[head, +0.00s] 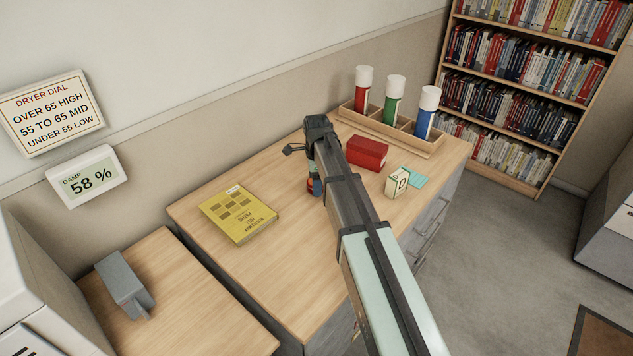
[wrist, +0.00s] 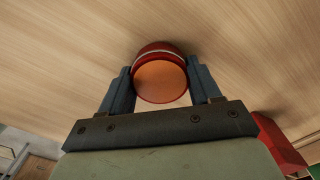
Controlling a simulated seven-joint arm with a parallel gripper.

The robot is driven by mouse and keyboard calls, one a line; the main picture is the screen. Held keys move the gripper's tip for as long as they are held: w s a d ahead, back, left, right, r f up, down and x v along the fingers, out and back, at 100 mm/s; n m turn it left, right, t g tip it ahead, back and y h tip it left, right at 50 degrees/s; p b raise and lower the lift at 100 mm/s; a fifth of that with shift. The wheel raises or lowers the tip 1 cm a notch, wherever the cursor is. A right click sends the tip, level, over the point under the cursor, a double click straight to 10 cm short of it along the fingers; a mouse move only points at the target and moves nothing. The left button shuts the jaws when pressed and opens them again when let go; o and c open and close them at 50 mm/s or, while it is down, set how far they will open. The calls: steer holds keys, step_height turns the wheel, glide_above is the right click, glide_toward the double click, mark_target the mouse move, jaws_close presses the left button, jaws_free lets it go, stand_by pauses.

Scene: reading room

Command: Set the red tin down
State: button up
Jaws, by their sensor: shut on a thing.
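The red tin (wrist: 160,80) is a short round tin with a pale band near its edge and an orange-brown end facing the wrist camera. My gripper (wrist: 161,88) is shut on it, one blue-grey finger on each side. In the head view, my gripper (head: 315,182) points down over the middle of the wooden desk top (head: 290,270), and only a little of the tin (head: 317,188) shows beside my arm. The tin is low over the wood; whether it touches cannot be told.
A yellow book (head: 238,213) lies to the left. A red box (head: 367,152), a small cream box (head: 397,182) and a cyan pad (head: 417,176) are to the right. A wooden rack (head: 425,146) holds red, green and blue canisters behind. The desk's front left is clear.

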steer(key=shift+f, duration=0.15)
steer(key=o, duration=1.1)
step_height(320, 180, up, 12)
steer(key=shift+r, duration=0.2)
